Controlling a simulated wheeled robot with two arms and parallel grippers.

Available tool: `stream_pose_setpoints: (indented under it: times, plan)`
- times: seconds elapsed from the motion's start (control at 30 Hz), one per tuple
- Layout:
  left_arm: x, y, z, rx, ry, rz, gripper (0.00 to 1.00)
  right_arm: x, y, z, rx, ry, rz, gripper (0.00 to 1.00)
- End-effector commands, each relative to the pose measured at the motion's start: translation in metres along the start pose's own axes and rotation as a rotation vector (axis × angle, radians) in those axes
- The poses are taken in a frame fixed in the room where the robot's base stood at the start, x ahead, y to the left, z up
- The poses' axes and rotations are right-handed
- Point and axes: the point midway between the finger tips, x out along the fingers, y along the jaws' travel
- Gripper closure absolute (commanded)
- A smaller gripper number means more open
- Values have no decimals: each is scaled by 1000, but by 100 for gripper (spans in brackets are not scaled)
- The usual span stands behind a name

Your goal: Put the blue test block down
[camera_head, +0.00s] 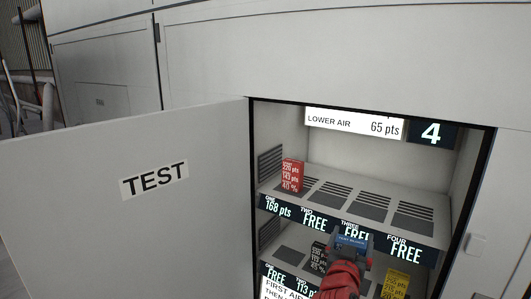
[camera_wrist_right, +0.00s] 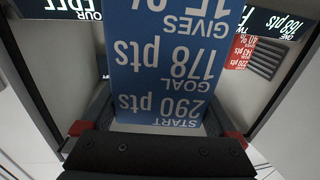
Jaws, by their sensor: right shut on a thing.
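My right gripper (camera_head: 350,252), on a red arm, is in front of the open cabinet, near the upper shelf's front label strip. In the right wrist view the gripper (camera_wrist_right: 157,130) is shut on the blue test block (camera_wrist_right: 165,65). The block's printed face shows upside down: start 290 pts, goal 178 pts. In the head view only a small blue part of the block (camera_head: 351,240) shows; the gripper hides the rest. The upper shelf (camera_head: 325,175) has vented slots; slot one holds a red block (camera_head: 292,175), and two, three and four look empty. My left gripper is out of view.
The cabinet door (camera_head: 130,225), marked TEST, stands open at the left. The lower shelf holds a dark block (camera_head: 318,257) and a yellow block (camera_head: 396,284). The right side wall bounds the opening.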

Motion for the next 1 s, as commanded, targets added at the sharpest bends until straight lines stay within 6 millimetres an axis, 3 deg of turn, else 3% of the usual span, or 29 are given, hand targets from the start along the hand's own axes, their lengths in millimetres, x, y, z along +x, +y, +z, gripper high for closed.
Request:
stream_pose_setpoints:
  times: [0.27,0.4,0.6,0.8,1.0]
  plan:
    - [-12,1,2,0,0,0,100,-22,0,119,-4,-12,-149,98]
    - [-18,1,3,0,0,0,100,-54,5,188,-3,-14,-242,98]
    - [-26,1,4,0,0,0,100,-112,15,262,1,-11,-349,98]
    - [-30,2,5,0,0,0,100,-156,22,298,2,-3,-408,98]
    - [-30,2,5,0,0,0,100,-170,23,305,4,3,-426,98]
